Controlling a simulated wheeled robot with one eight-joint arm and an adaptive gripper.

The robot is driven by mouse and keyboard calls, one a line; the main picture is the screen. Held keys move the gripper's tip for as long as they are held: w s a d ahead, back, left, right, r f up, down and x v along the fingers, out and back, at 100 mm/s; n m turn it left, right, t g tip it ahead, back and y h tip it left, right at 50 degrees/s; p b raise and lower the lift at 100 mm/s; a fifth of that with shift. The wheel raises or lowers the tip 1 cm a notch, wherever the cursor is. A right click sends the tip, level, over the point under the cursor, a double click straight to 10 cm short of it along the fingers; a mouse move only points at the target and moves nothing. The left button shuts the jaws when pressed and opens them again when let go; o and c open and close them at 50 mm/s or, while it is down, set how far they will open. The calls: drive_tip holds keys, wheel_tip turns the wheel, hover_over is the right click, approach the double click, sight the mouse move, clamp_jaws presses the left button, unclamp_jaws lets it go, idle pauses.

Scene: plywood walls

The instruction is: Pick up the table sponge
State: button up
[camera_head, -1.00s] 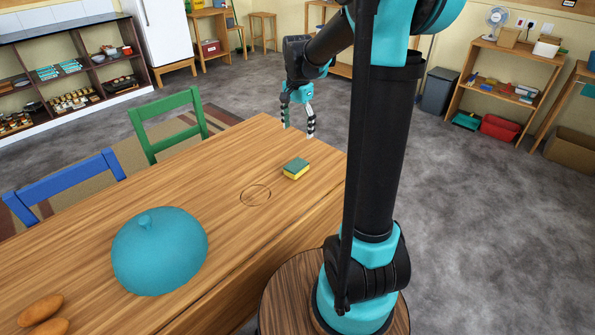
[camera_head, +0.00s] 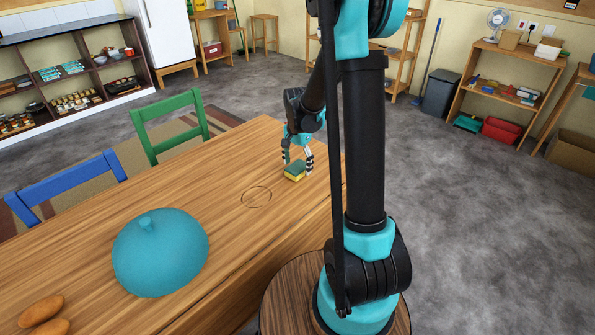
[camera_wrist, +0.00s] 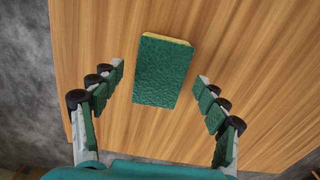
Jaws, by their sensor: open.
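The sponge (camera_head: 295,171), green on top and yellow below, lies flat on the wooden table (camera_head: 230,152) near its right edge. In the wrist view the sponge (camera_wrist: 163,72) sits ahead of and between the fingertips, slightly tilted in the picture. My gripper (camera_head: 297,165) is open, with its fingers pointing down on either side of the sponge. In the wrist view, my gripper (camera_wrist: 160,82) shows a gap between each finger and the sponge, and nothing is held.
A teal dome (camera_head: 160,252) and brown bread-like items (camera_head: 41,309) stand at the table's near left. A green chair (camera_head: 170,125) and a blue chair (camera_head: 68,190) stand along the far side. The tabletop around the sponge is clear.

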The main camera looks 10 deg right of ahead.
sight(298, 166)
drive_tip(key=shift+f, duration=0.8)
drive_tip(key=c, duration=1)
drive_tip(key=shift+r, duration=0.15)
drive_tip(key=shift+c, duration=0.2)
wheel_tip(298, 166, up, 20)
